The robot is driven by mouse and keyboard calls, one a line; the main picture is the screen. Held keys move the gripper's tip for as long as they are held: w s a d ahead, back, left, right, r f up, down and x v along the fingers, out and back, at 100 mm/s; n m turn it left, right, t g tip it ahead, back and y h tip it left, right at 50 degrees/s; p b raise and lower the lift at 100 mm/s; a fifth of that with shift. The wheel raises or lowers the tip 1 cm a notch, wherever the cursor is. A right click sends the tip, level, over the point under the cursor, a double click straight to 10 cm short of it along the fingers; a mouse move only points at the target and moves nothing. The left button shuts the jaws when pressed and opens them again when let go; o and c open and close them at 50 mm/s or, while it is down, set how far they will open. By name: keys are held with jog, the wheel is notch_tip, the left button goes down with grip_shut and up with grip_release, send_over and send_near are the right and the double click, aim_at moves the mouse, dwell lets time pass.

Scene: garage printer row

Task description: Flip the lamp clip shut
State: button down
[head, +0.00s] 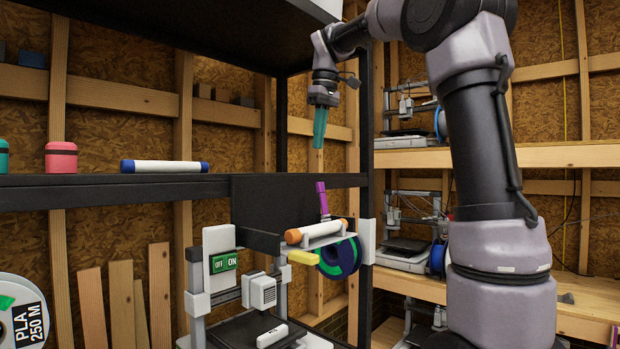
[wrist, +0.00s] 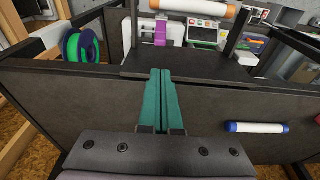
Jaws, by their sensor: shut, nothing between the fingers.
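A white tube lamp with orange ends (head: 316,231) lies in a white holder on the printer frame; it also shows at the top of the wrist view (wrist: 196,9). A purple clip lever (head: 322,197) stands up behind the lamp, nearly upright, so the clip looks open. It also shows in the wrist view (wrist: 161,30), just beyond the fingertips in the picture. My gripper (head: 318,146), with teal fingers pointing down, is above the clip and apart from it. Its fingers are together and empty in the wrist view (wrist: 160,72).
A black shelf (head: 95,192) carries a blue-ended tube (head: 165,166) and a pink canister (head: 61,158). A dark panel (head: 256,200) stands left of the lamp. A green-and-blue spool (head: 338,258) hangs below it. An OFF/ON box (head: 222,262) is at lower left.

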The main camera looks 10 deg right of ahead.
send_over(322, 199)
jog(key=w+a, duration=0.1)
jog(key=w, duration=0.2)
notch_tip(322, 199, down, 10)
jog(key=shift+a+r, duration=0.1)
dwell(0.4)
